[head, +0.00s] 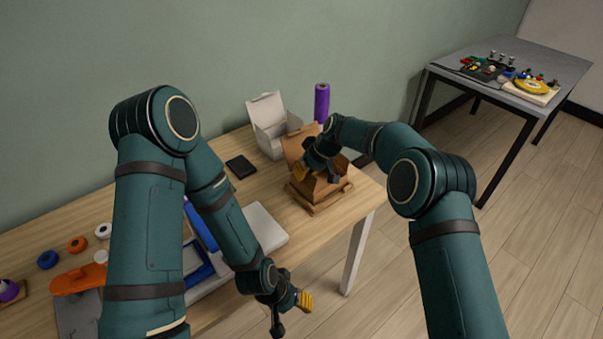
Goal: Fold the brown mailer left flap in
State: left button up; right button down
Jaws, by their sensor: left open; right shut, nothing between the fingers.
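The brown mailer (322,191) is a small cardboard box near the right end of the wooden table. A brown panel stands up at its back, and other panels slope around its top. My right gripper (314,172) is shut and empty, reaching over the mailer from the right. It hides part of the top, so I cannot tell exactly how the left flap lies or whether the fingers touch it. My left gripper (290,314) is open and empty, off the table's front edge and well below the mailer in the picture.
A white open box (268,130) and a purple cylinder (322,102) stand behind the mailer. A black flat item (240,166) lies to its left. Blue and white items, spools and an orange tool (78,279) crowd the left side. A grey side table (510,70) stands apart at right.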

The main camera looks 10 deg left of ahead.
jog(key=shift+w+d+f+g+y, duration=0.2)
jog(key=shift+f+g+y, duration=0.1)
jog(key=shift+g+y, duration=0.55)
jog(key=shift+b, duration=0.3)
jog(key=c, duration=1.2)
grip_release()
jog(key=shift+w+r, duration=0.1)
jog(key=shift+r, duration=0.05)
jog(key=v, duration=1.2)
